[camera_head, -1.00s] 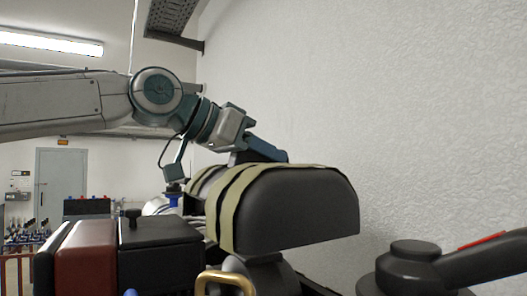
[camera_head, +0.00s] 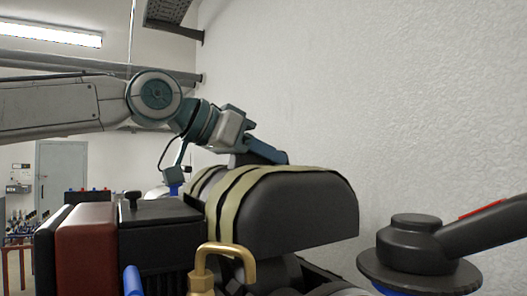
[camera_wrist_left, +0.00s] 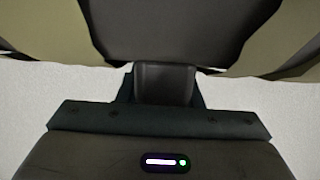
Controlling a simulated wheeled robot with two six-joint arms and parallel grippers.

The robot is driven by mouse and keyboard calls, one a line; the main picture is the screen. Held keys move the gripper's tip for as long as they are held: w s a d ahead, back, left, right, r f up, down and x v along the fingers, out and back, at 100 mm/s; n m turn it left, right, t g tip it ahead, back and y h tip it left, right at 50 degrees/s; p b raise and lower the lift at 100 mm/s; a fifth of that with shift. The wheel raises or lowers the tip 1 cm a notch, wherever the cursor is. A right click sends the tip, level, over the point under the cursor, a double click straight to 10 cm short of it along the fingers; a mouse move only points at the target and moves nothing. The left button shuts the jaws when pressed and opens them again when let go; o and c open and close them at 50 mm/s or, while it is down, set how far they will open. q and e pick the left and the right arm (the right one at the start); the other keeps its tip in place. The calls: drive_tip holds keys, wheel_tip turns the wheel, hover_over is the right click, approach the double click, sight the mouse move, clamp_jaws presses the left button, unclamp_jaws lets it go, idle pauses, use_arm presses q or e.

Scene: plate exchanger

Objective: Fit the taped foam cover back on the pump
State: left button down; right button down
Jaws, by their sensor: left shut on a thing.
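The foam cover (camera_head: 305,212) is a dark grey rounded block with beige tape bands (camera_head: 228,210) around its left part. My left gripper (camera_head: 264,156) is shut on the top of the cover. In the left wrist view, the cover (camera_wrist_left: 165,30) fills the top, with tape on both sides, and a dark grip piece sits between the fingers (camera_wrist_left: 165,84). Dark rounded parts (camera_head: 290,270), possibly the pump, show under the cover. The cover hides most of them, and I cannot tell whether it touches them. My right gripper is not in view.
A bent brass pipe (camera_head: 228,248) stands in front of the cover's lower left. A black and dark red ribbed block (camera_head: 85,245) stands left. A black lever on a round disc (camera_head: 415,245) is at right. A rough white wall (camera_head: 400,100) is behind.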

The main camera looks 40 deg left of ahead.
use_arm(q)
drive_tip(key=shift+f, duration=0.15)
drive_tip(key=shift+f+p, duration=0.75)
drive_tip(key=shift+f, duration=0.05)
drive_tip(key=shift+a+f, duration=0.1)
drive_tip(key=shift+f, duration=0.7)
drive_tip(key=shift+f, duration=0.15)
